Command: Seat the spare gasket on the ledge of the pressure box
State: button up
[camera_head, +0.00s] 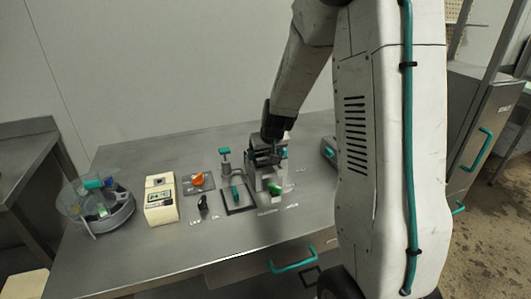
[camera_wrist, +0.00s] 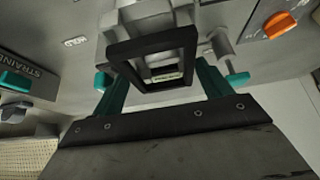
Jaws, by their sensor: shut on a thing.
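My gripper (camera_head: 266,150) is above the pressure box (camera_head: 265,179), a grey metal block on the bench. In the wrist view, the teal fingers of my gripper (camera_wrist: 162,78) are shut on the spare gasket (camera_wrist: 152,47), a black rectangular frame. The gasket is over the grey pressure box (camera_wrist: 150,17), and part of the box shows through its opening. The ledge is mostly hidden by the gasket, and I cannot tell whether the two touch. In the head view, my gripper and arm hide most of the gasket.
A black rectangular frame (camera_head: 226,203) lies on the bench left of the box, with a teal-handled item near it. An orange knob (camera_head: 197,179), a cream box (camera_head: 160,199) and a round clear bin (camera_head: 101,217) stand farther left. The front left bench is clear.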

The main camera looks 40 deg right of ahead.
jog(key=shift+f, duration=0.1)
jog(key=shift+f, duration=0.5)
jog(key=shift+f, duration=0.35)
jog(key=shift+f, duration=0.35)
jog(key=shift+f, duration=0.6)
dwell(1.3)
jog(key=o, duration=1)
